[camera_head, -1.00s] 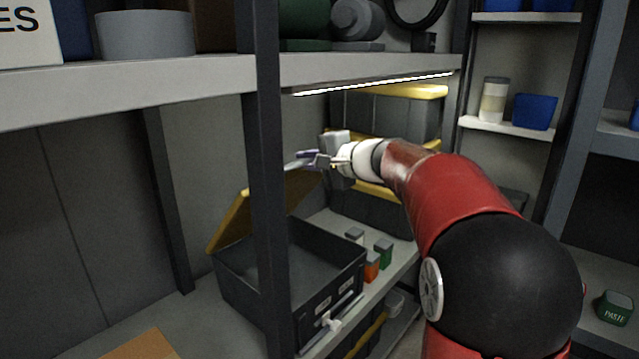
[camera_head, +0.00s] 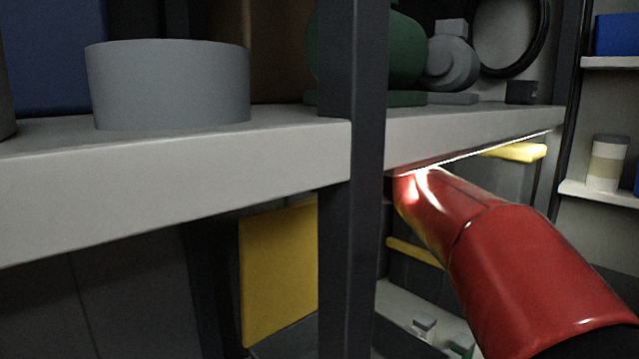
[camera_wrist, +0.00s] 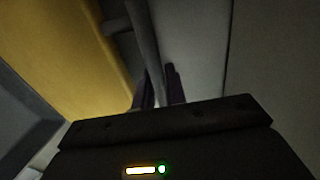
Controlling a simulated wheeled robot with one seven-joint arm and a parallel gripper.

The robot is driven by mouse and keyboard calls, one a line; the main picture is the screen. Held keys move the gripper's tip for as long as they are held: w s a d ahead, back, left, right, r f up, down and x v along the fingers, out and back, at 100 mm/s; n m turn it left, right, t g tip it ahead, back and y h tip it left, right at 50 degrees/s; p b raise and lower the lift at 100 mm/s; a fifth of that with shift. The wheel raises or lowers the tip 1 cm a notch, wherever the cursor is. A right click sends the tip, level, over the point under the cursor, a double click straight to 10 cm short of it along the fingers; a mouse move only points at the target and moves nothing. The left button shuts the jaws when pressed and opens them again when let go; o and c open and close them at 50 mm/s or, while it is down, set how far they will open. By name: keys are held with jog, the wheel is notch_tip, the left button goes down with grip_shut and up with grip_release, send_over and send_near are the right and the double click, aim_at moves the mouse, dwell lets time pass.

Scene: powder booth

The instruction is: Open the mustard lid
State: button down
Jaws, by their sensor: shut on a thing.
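The mustard lid (camera_head: 280,272) stands raised, nearly upright, behind the front shelf post in the head view. It fills the upper left of the wrist view (camera_wrist: 62,45). A grey bar handle (camera_wrist: 146,45) runs along the lid, joined by a short stub. My gripper (camera_wrist: 160,93) is shut on this handle, with one dark finger on each side of it. The head view does not show my gripper; the post and shelf hide it. Only a bit of the dark box (camera_head: 290,343) under the lid shows at the bottom edge.
A thick pale shelf (camera_head: 180,180) lies just above the lid and my arm. The dark post (camera_head: 352,200) stands between the lid and my red arm. A grey round tub (camera_head: 168,85) sits on the shelf. Small blocks (camera_head: 424,325) stand low on the right.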

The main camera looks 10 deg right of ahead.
dwell(0.3)
jog(key=c, duration=1.5)
grip_release()
jog(key=b+v, duration=0.1)
jog(key=v, duration=0.6)
jog(key=shift+s+d, duration=0.25)
jog(key=shift+s, duration=0.05)
